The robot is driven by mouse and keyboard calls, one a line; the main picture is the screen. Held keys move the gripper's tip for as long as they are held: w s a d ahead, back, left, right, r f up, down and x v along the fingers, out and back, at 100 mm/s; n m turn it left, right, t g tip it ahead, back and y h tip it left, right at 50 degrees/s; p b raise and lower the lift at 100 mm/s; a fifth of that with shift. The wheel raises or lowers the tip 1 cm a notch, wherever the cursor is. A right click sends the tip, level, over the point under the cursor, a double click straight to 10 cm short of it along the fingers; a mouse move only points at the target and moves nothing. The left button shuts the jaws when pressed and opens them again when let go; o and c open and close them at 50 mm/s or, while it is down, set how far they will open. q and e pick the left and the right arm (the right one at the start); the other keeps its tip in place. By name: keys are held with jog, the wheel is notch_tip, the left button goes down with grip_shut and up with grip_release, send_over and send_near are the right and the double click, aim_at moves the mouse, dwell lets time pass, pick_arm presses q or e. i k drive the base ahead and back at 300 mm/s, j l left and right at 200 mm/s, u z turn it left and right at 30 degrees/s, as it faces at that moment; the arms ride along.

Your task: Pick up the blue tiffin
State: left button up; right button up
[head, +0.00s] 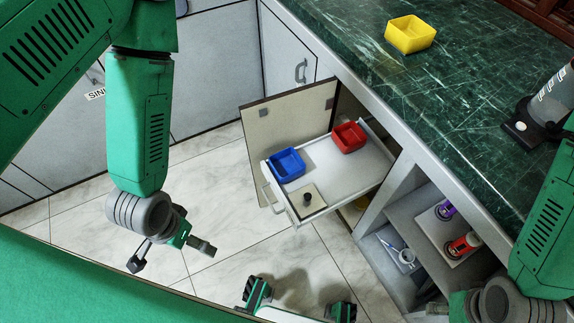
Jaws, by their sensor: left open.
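The blue tiffin (286,166) is an open square container at the left side of a pulled-out white drawer tray (325,188). My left gripper (170,254) is open and empty, left of the drawer and apart from the tiffin, over the floor. My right gripper (444,306) is only partly in view at the bottom right, well away from the tiffin; its jaws cannot be made out.
A red container (349,137) sits at the tray's back right. An open cabinet door (290,130) stands behind the tray's left side. A yellow container (410,35) stands on the green counter (440,90). Open shelves (425,225) hold bottles. The tiled floor left of the drawer is clear.

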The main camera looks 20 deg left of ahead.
aim_at(287, 165)
jog(key=i+j+z, duration=0.15)
jog(key=j+z, duration=0.3)
jog(key=j, duration=0.2)
jog(key=i+j+z, duration=0.1)
jog(key=j+z, duration=0.35)
jog(key=j, duration=0.2)
